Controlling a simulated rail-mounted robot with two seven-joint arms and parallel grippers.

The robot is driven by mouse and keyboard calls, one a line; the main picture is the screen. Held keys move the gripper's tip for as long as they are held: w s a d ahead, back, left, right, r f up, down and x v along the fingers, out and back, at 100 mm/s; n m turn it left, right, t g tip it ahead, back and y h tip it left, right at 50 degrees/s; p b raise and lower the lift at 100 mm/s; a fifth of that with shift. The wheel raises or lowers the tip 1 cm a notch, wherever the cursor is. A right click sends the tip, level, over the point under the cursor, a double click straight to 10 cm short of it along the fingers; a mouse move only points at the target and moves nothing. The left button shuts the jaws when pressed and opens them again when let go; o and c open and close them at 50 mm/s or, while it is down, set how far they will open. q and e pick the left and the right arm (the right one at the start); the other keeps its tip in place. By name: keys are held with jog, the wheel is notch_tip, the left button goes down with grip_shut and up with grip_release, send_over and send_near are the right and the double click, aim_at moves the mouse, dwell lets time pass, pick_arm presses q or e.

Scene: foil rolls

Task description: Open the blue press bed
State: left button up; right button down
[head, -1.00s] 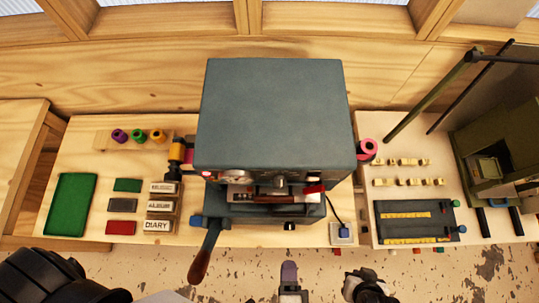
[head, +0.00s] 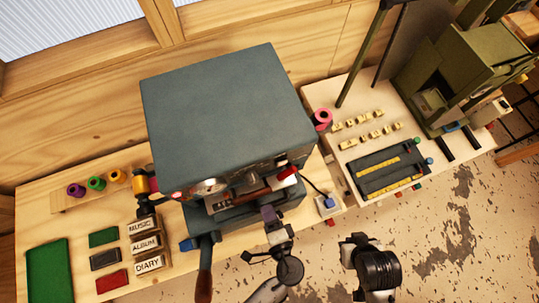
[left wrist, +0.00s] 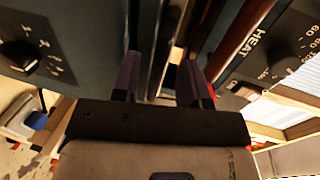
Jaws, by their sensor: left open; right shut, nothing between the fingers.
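The blue-grey press (head: 225,105) stands on the wooden table. Its bed (head: 235,219) is the dark slab low at its front, under a red-tipped part (head: 287,173). My left gripper (head: 268,213) has purple fingertips and is at the front of the bed. In the left wrist view its fingers (left wrist: 160,78) are open, close to the press front beside the HEAT dial panel (left wrist: 268,50); I cannot tell whether they touch anything. My right gripper (head: 353,241) is shut and empty, right of the left one, over the floor in front of the table.
A lever with a brown handle (head: 204,284) hangs at the press's front left. Labelled blocks (head: 145,245) and coloured foil rolls (head: 97,184) are on the left. A pink roll (head: 322,118), a type tray (head: 388,172) and a green machine (head: 460,60) are on the right.

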pick_arm(q)
jog(key=shift+w+a+f, duration=0.1)
jog(key=shift+w+a, duration=0.1)
jog(key=shift+w, duration=0.2)
jog(key=shift+c, duration=0.2)
grip_shut()
